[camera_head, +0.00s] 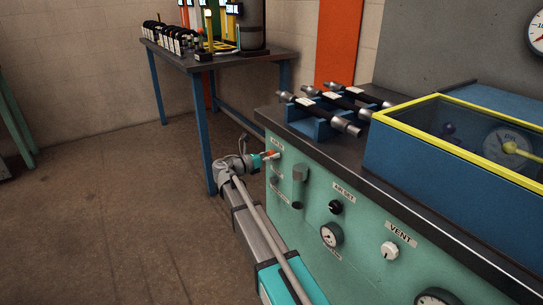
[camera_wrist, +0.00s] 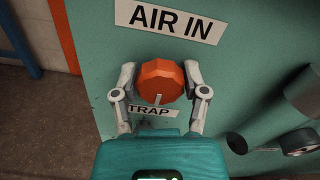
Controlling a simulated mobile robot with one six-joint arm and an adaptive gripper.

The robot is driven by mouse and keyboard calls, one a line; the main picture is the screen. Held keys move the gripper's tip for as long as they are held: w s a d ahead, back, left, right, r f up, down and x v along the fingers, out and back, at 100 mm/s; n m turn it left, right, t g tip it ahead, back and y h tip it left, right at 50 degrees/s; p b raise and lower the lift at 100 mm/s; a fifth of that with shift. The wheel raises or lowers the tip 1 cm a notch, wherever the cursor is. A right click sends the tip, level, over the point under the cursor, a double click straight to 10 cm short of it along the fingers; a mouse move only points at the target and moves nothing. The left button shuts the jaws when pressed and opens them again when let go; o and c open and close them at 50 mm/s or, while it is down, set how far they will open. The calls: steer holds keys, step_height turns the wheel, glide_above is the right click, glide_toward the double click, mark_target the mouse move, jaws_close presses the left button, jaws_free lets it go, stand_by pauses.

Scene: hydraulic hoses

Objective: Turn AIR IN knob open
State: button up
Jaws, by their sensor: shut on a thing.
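The AIR IN knob (camera_wrist: 160,80) is orange and faceted, on the green panel under the "AIR IN" label (camera_wrist: 172,19) in the wrist view. A pale pointer mark on it points down toward the "TRAP" label (camera_wrist: 150,110). My gripper (camera_wrist: 160,78) has one finger on each side of the knob and is shut on it. In the head view my gripper (camera_head: 266,157) reaches the panel's left end, and only a small orange part of the knob (camera_head: 271,154) shows; the rest is hidden.
The green bench (camera_head: 320,265) carries an AIR SET knob (camera_head: 335,207), a white VENT knob (camera_head: 390,250) and gauges (camera_head: 331,235). Hoses (camera_head: 335,108) and a yellow-rimmed blue box (camera_head: 430,165) stand on top.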

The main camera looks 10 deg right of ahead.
steer(key=shift+w+a, duration=0.1)
steer(key=shift+a, duration=0.05)
steer(key=shift+m, duration=0.6)
steer(key=m, duration=0.2)
steer(key=shift+m, duration=0.3)
steer(key=m, duration=0.5)
steer(key=shift+a, duration=0.1)
steer(key=m, duration=0.4)
steer(key=shift+m, duration=0.4)
steer(key=m, duration=0.4)
steer(key=shift+f, duration=0.1)
steer(key=shift+m, duration=0.3)
steer(key=o, duration=1.1)
